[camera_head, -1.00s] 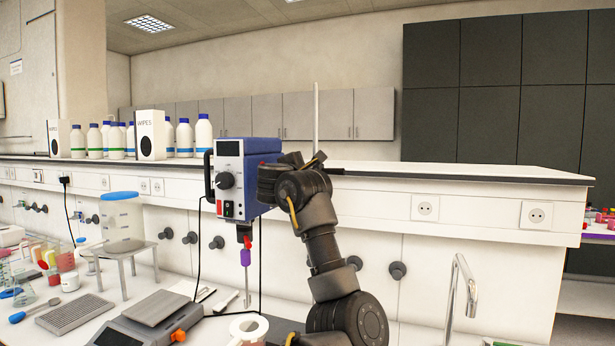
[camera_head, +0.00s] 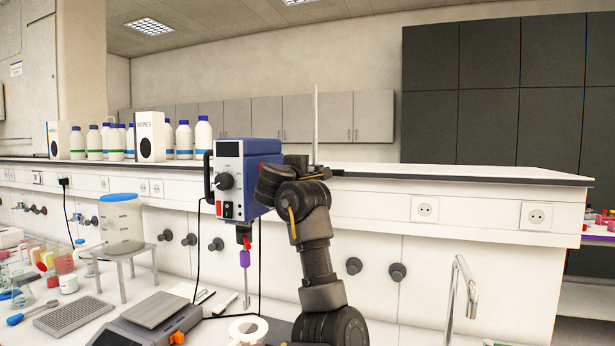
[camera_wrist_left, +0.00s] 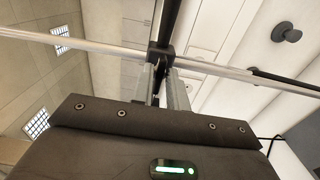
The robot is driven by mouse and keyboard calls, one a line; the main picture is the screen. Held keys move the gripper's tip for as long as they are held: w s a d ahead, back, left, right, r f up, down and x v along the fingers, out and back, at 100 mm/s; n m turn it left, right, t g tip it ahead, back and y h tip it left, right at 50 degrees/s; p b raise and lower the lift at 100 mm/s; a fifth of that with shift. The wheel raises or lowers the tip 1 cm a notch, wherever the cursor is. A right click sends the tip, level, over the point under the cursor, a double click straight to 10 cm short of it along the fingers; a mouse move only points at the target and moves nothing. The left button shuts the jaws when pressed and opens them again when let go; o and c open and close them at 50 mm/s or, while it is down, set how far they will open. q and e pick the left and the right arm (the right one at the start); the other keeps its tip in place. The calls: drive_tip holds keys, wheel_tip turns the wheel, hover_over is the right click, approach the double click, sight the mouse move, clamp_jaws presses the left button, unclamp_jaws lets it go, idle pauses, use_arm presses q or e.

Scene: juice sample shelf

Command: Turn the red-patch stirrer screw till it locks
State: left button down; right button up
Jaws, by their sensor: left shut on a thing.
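The stirrer (camera_head: 238,178) is a blue box with a white front, a black dial and a black handle. It hangs above the bench with a purple piece and a thin shaft below it. My left gripper (camera_wrist_left: 160,72) is behind its right side, its tips partly hidden by my wrist in the head view. In the left wrist view its two fingers are shut on a small dark part, seemingly the screw, at the dark clamp (camera_wrist_left: 161,51) where metal rods cross. The screw's turn position and any red patch on it cannot be made out. My right gripper is out of view.
An upright rod (camera_head: 316,125) rises behind my wrist. A balance (camera_head: 150,325) and a white round vessel (camera_head: 248,330) sit below the stirrer. A clear container (camera_head: 122,222) stands on a small stand at left. A tap (camera_head: 462,290) is at right.

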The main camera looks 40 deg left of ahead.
use_arm(q)
drive_tip(key=c, duration=1.4)
unclamp_jaws()
drive_tip(key=shift+p+v, duration=1.25)
drive_tip(key=shift+v, duration=4.15)
drive_tip(key=shift+f, duration=0.15)
